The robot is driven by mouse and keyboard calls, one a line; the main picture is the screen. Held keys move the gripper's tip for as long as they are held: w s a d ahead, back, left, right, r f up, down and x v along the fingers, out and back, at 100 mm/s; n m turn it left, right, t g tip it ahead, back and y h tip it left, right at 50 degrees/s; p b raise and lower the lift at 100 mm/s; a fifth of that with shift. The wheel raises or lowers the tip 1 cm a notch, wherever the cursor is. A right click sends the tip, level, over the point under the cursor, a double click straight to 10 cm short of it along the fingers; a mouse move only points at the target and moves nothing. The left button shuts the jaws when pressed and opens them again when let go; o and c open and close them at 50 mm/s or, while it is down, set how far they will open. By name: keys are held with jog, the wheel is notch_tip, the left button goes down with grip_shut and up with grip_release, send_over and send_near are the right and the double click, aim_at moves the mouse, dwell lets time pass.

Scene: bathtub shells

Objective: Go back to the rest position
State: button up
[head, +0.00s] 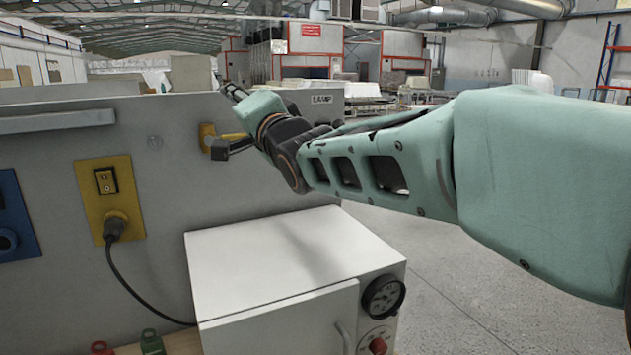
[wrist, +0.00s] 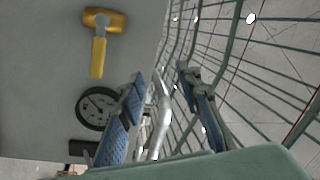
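My arm reaches from the right across the head view toward the grey panel. My gripper (head: 233,91) is at its far end, at the panel's top edge, small and dark there. In the wrist view my gripper (wrist: 162,73) shows two blue-padded fingers standing apart. Nothing is held between them; a pale duct shows in the background through the gap. A yellow handle (head: 232,137) on the panel sits just below and behind the wrist. It also shows in the wrist view (wrist: 99,45), beside a round gauge (wrist: 97,107), clear of the fingers.
A white box (head: 270,260) with a gauge (head: 383,296) and a red knob (head: 378,345) stands below the arm. The grey panel (head: 165,190) carries a yellow switch plate (head: 106,195) with a plugged cable. Open floor (head: 450,290) lies to the right.

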jog(key=s+d+f+g+h+p, duration=0.1)
jog(key=s+d+f+g+h, duration=0.15)
jog(key=d+f, duration=0.55)
jog(key=s+d+f+g+h, duration=0.1)
jog(key=s+d+f+h, duration=0.3)
jog(key=d, duration=0.7)
jog(key=s+d+f+n+g+h, duration=0.2)
jog(key=s+d+f+g, duration=0.2)
jog(key=s+f, duration=0.5)
jog(key=s+d+f+n+g+h+p, duration=0.1)
jog(key=s+d+f+n+g+h, duration=0.1)
jog(key=s+d+f, duration=0.4)
jog(key=s+f+n+g, duration=0.1)
jog(key=s+f, duration=0.2)
jog(key=s, duration=0.4)
jog(key=shift+s+d+n+g+p, duration=0.3)
jog(key=shift+s+g, duration=0.05)
